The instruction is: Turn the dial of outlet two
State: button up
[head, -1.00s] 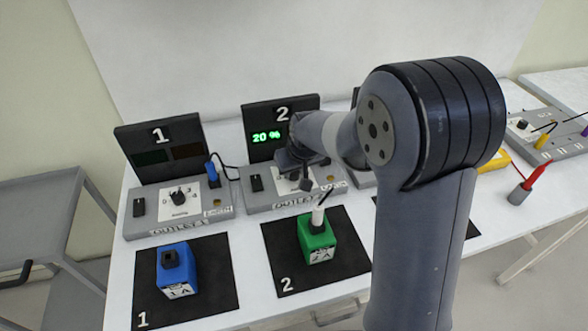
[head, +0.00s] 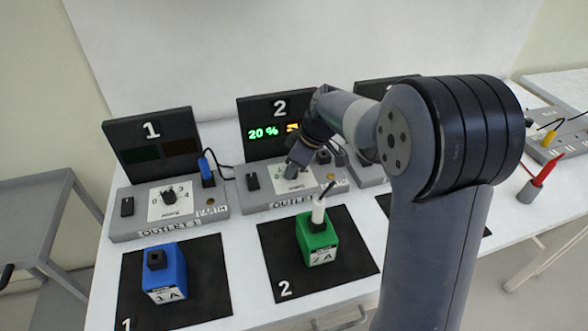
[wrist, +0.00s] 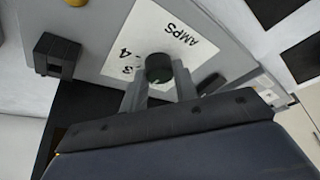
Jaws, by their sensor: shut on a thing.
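Outlet two (head: 282,205) is a grey box with a dark display panel (head: 262,112) marked 2, which reads 20 % in green with an orange sign beside it. My gripper (head: 291,173) is down at its white dial plate and hides the dial in the head view. In the wrist view the dark round dial (wrist: 158,68) stands between the two fingers of my gripper (wrist: 159,84), which are shut on it.
A black switch (head: 252,181) sits left of the dial plate. In front, a green block (head: 319,245) with a white plug stands on black mat 2. Outlet one (head: 170,215) and a blue block (head: 164,275) are to the left. My arm covers much of the right side.

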jog(key=shift+n, duration=0.4)
jog(key=o, duration=1)
jog(key=shift+c, duration=0.2)
jog(key=v, duration=1)
jog(key=shift+d+r, duration=0.2)
jog(key=shift+r, duration=0.2)
jog(key=shift+w+f, duration=0.1)
jog(key=x, duration=1.1)
